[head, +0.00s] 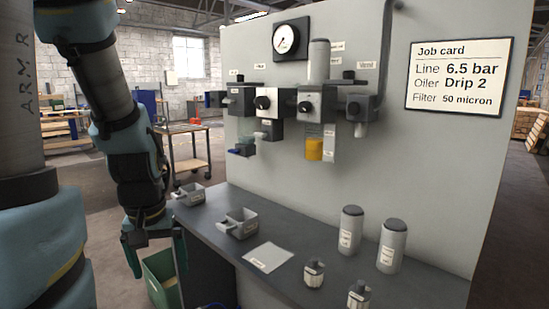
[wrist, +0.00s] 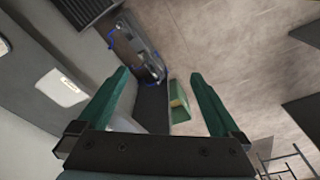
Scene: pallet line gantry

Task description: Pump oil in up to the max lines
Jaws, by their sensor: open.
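My gripper (head: 160,273) hangs open and empty at the left end of the grey bench. Its two green fingers also show wide apart in the wrist view (wrist: 160,74), with nothing between them. On the upright panel, a row of grey units with black knobs holds a clear bowl with yellow oil (head: 314,149) at its right part. Another bowl (head: 244,147) with something blue at its base hangs at the left of the row. My gripper is well below and left of both. Max lines are too small to make out. I cannot identify an oil pump.
Two grey trays (head: 238,223) (head: 189,194), a white sheet (head: 268,257), two grey canisters (head: 392,246) (head: 350,229) and small bottles (head: 314,273) (head: 359,294) stand on the bench (head: 215,237). A job card (head: 459,76) reads "Drip 2".

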